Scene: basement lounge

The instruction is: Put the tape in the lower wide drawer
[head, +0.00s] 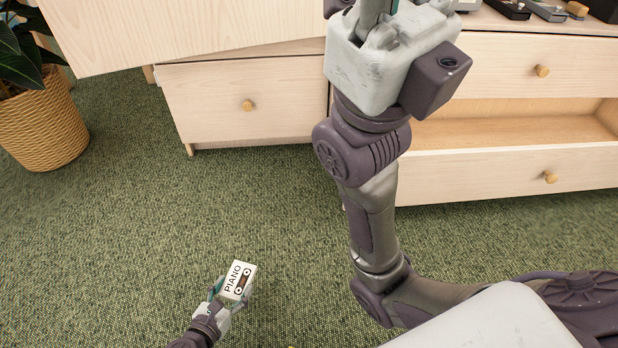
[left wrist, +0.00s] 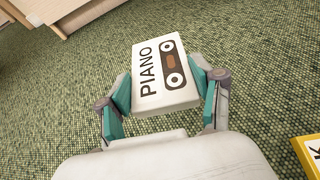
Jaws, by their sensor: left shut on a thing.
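The tape (head: 237,281) is a white cassette-shaped block marked PIANO, with a brown and black cassette picture. My left gripper (head: 229,294) is shut on it and holds it over the carpet at the bottom of the head view. In the left wrist view the tape (left wrist: 163,75) sits between the teal finger pads. The lower wide drawer (head: 500,176) is at the right of the head view, pulled out, with bare wood showing inside. My right gripper (head: 376,14) is at the top, in front of the cabinet; its fingertips are cut off by the frame.
The wide drawer above (head: 500,65) has a round knob. Small dark items (head: 548,11) stand on the cabinet top. A narrower drawer (head: 240,100) and a large pale panel (head: 180,30) are at left, beside a potted plant (head: 40,120). A yellow-edged item (left wrist: 308,155) shows in the left wrist view.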

